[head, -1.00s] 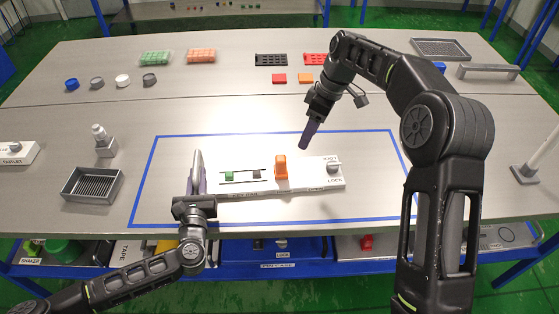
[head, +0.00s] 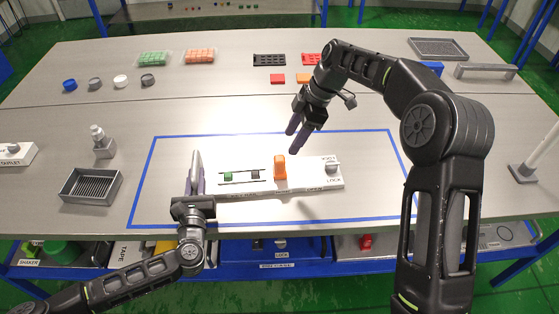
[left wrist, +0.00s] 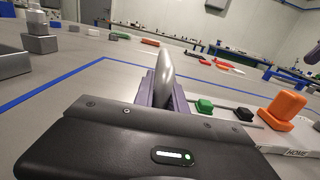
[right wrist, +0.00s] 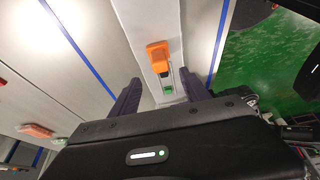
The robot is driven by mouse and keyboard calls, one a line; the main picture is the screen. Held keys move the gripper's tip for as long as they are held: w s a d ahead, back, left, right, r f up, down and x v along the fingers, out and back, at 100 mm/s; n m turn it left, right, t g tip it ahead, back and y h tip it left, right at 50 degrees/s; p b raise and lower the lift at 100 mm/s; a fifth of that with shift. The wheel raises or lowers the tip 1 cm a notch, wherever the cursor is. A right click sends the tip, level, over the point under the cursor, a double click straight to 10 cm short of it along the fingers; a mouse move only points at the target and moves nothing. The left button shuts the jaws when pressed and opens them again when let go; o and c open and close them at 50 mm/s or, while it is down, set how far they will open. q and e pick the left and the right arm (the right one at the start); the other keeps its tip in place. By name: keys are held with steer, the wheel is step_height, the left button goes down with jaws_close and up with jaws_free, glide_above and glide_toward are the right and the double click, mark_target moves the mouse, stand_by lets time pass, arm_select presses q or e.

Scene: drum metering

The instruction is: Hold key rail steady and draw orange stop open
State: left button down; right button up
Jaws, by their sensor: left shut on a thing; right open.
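The white key rail (head: 270,187) lies inside the blue taped rectangle, with a green block (head: 228,176), a dark block (head: 255,174), an upright orange stop (head: 280,168) and a grey knob (head: 332,167) on it. In the right wrist view the orange stop (right wrist: 158,57) appears beyond and between the spread fingers.
A grey ribbed tray (head: 90,186) and a small bottle-like fixture (head: 102,142) stand left of the tape. Several caps, a green block tray (head: 154,58) and an orange one (head: 200,56) sit farther back. The taped area around the rail is mostly clear.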

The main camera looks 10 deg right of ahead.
mark_target(282, 158)
steer(key=x, duration=1)
steer(key=shift+f, duration=0.1)
jaws_close()
stand_by(1.1)
